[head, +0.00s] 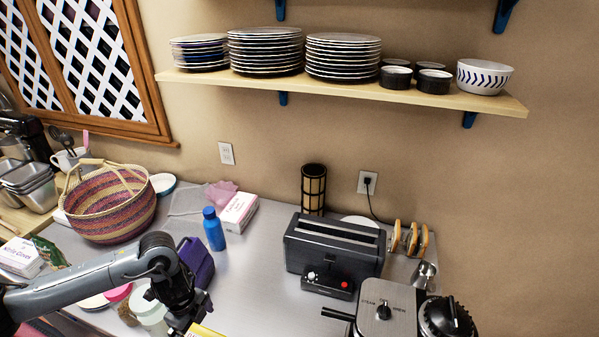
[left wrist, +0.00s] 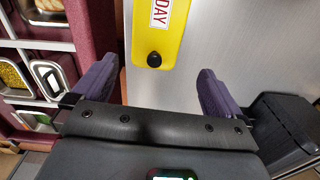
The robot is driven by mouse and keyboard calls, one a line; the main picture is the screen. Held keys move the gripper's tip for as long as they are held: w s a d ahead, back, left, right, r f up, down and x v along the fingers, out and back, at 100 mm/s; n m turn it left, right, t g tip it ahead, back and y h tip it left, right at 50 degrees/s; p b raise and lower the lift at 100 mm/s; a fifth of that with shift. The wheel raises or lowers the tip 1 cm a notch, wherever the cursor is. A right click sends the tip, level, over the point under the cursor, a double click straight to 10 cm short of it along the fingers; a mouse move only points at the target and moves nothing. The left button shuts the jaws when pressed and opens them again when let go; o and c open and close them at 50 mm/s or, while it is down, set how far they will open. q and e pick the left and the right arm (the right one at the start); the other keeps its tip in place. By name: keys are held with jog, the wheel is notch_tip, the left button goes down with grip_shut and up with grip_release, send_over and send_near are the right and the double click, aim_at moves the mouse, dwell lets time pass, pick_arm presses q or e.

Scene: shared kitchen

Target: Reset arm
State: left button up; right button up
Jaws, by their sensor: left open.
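My left arm comes in from the left in the head view, and its dark wrist (head: 176,290) is above the front of the counter. In the left wrist view my left gripper (left wrist: 158,75) is open, its two purple fingers wide apart. A yellow object (left wrist: 157,38) with a white label reading "DAY" and a black knob shows beyond the gap between the fingers. It touches neither finger in that view. A small yellow part (head: 204,331) shows at the bottom edge of the head view. My right gripper is in neither view.
A purple object (head: 196,262) is close behind my left wrist. A blue bottle (head: 214,229), a toaster (head: 335,245) and a steel appliance (head: 385,312) stand on the counter. A woven basket (head: 108,207) is at left. A shelf (head: 340,86) holds plates and bowls above.

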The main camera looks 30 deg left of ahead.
pick_arm(q)
jog(key=w+d+n+t+h, duration=0.3)
jog(key=d+t, duration=0.4)
jog(key=d, duration=2.3)
jog(key=s+a+f+n+g+y, duration=0.1)
jog(key=s+a+n+g+y, duration=0.25)
jog(key=s+a+n, duration=0.65)
notch_tip(320, 180, up, 14)
jog(key=s+d+n+p, duration=0.1)
jog(key=s+d+p, duration=0.1)
jog(key=p, duration=1.1)
jog(key=shift+s+f+p, duration=0.2)
jog(key=shift+f+p, duration=0.05)
jog(key=shift+p, duration=0.1)
jog(key=shift+h, duration=0.25)
